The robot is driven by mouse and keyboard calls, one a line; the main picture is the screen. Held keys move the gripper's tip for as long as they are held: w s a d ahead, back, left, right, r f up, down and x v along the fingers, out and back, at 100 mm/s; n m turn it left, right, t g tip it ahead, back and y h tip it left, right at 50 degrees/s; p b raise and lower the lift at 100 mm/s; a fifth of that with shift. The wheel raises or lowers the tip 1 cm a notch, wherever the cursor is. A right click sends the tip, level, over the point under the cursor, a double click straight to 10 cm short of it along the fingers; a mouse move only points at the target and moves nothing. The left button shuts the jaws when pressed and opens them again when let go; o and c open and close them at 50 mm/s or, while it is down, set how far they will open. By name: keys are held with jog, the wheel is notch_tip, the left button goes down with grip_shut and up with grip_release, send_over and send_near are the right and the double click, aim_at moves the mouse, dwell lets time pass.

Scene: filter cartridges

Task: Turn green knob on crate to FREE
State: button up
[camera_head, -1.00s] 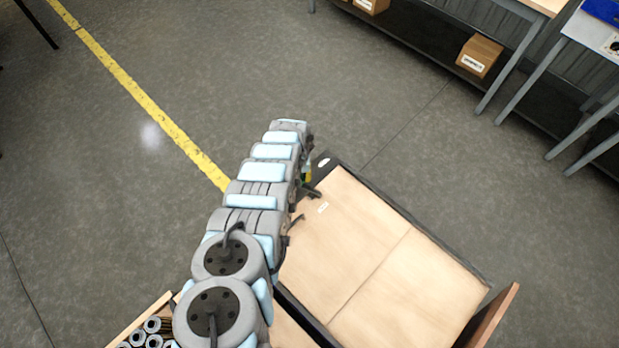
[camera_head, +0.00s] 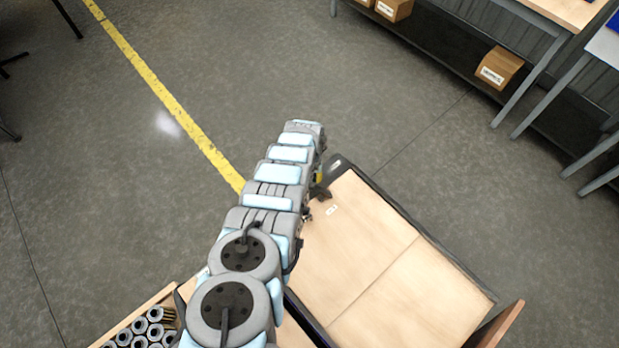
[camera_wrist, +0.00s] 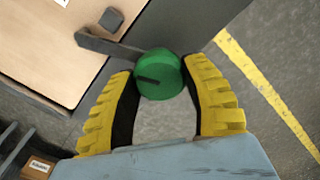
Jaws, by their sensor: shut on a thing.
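The green knob (camera_wrist: 160,75) shows in the wrist view, round with a dark pointer mark on its face. My gripper (camera_wrist: 165,85) has its two yellow ribbed fingers on either side of the knob, shut on it. The crate (camera_head: 385,195) is dark-edged with light wooden panels on top. It also shows in the wrist view (camera_wrist: 185,55), where its dark side lies behind the knob. In the head view my arm hides the knob, and only a bit of yellow finger shows at the crate's far left corner. I cannot read any FREE marking.
A dark lever-like bar (camera_wrist: 105,45) lies just left of the knob. A wooden box of grey cylinders (camera_head: 150,325) stands at the lower left. Benches with cardboard boxes (camera_head: 500,68) are at upper right. The floor beyond the yellow line (camera_head: 165,95) is mostly clear.

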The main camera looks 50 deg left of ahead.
jog(key=shift+f+n, duration=0.15)
jog(key=shift+n, duration=0.35)
dwell(1.5)
jog(key=shift+r, duration=0.2)
dwell(0.5)
